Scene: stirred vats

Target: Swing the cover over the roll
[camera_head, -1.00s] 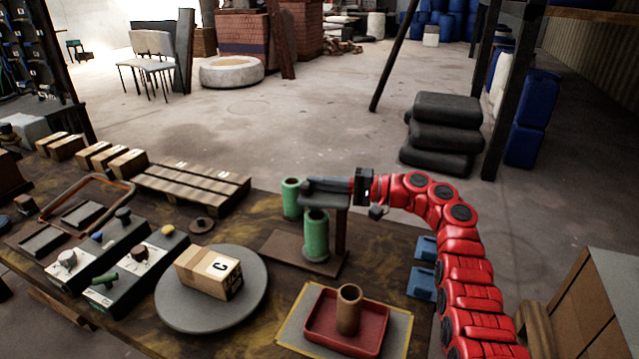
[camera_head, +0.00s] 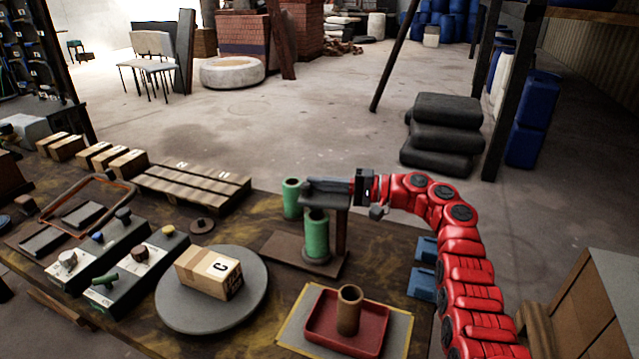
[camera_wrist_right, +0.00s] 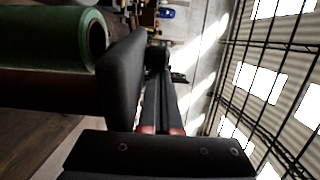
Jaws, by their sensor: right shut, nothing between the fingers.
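The cover (camera_head: 338,201) is a dark grey flat plate at the top of a brown post. It lies above the near green roll (camera_head: 316,236), which stands upright on a brown base board (camera_head: 283,247). My right gripper (camera_head: 316,184) is shut and empty, lying along the top of the cover from the right. I cannot tell whether it touches the cover. In the right wrist view, the shut fingers (camera_wrist_right: 160,92) are beside the cover's dark rounded slab (camera_wrist_right: 122,75), with the green roll (camera_wrist_right: 45,40) on its other side. My left gripper is not in view.
A second green roll (camera_head: 291,199) stands behind the first. A red tray (camera_head: 330,338) with a brown cylinder is in front. A round grey disc (camera_head: 172,312) bearing a carton is to the left. Blue blocks (camera_head: 422,284) lie near the arm. A wooden pallet (camera_head: 225,189) is at the back left.

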